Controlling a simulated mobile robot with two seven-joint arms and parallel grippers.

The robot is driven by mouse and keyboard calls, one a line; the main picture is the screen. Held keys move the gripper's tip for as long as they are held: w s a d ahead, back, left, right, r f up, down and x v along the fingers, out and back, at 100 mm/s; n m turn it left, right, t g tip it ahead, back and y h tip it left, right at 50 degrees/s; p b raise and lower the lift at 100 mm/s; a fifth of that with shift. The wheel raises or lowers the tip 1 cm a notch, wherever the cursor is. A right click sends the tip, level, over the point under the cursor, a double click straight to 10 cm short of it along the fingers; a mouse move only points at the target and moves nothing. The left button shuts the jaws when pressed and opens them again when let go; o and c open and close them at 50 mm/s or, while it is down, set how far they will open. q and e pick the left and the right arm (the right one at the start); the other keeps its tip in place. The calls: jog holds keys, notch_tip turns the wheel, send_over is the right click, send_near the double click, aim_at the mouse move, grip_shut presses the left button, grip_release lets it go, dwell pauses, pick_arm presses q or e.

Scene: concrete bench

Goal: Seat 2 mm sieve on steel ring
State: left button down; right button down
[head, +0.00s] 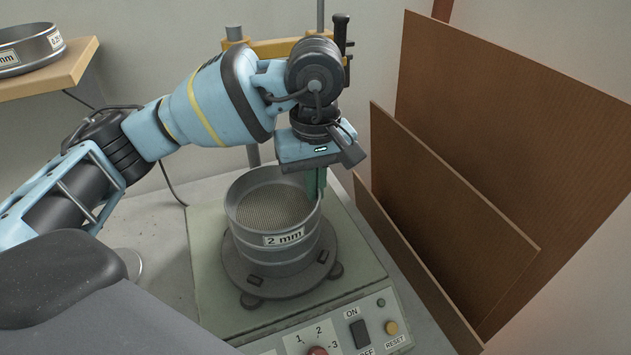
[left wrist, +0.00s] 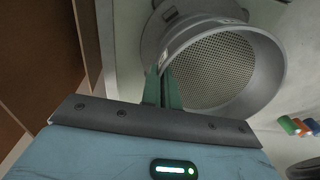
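The 2 mm sieve (head: 283,238), a grey metal cylinder with a mesh floor and a white label, is above the steel ring (head: 285,262) on the shaker. It looks about level; I cannot tell whether it is fully down on the ring, as its wall hides the joint. My left gripper (head: 319,184) points down at the sieve's right rim. In the left wrist view its green fingers (left wrist: 162,90) are close together with the sieve's rim (left wrist: 176,54) between them, and the mesh shows beside them. My right gripper is in neither view.
The shaker (head: 208,280) has a dial, switch and reset button at its front. Brown boards (head: 450,190) lean close on the right. Another sieve (head: 30,48) stands on a wooden shelf (head: 75,65) at upper left. A post with a yellow crossbar (head: 272,47) rises behind.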

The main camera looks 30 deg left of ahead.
pick_arm(q)
jog(key=c, duration=1.6)
grip_release()
notch_tip(320, 180, up, 8)
jog(key=shift+f, duration=0.1)
